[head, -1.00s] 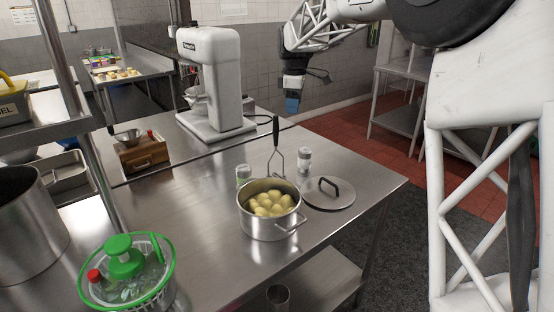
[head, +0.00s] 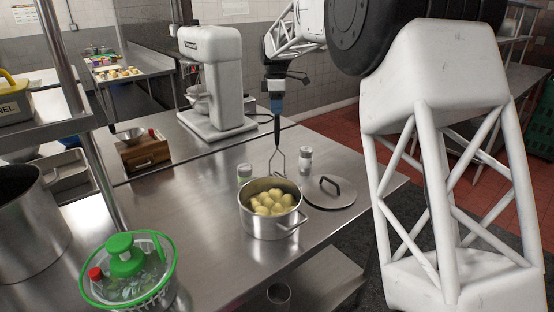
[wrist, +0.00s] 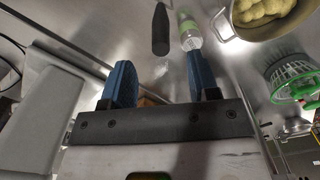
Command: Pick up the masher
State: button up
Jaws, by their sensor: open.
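The masher (head: 277,131) has a black handle pointing up and a metal wire head. The pot holds several peeled potatoes. My gripper (head: 276,105) is above the masher, pointing down, with its blue fingers near the top of the handle in the head view. In the wrist view the blue fingers (wrist: 159,78) are apart and empty, and the black handle (wrist: 161,30) shows ahead of the gap between them, not between the fingers.
A lid (head: 328,198) lies right of the pot. A white stand mixer (head: 215,80) stands behind. A green salad spinner (head: 126,265) is at the front left. The counter's middle is clear.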

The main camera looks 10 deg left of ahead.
jog(key=shift+f, duration=1.15)
send_over(276, 143)
jog(key=w, duration=0.1)
jog(key=shift+w+f, duration=0.1)
jog(key=shift+f, duration=2.55)
jog(key=c, duration=1)
jog(key=shift+r, duration=0.15)
jog(key=shift+r, duration=4.9)
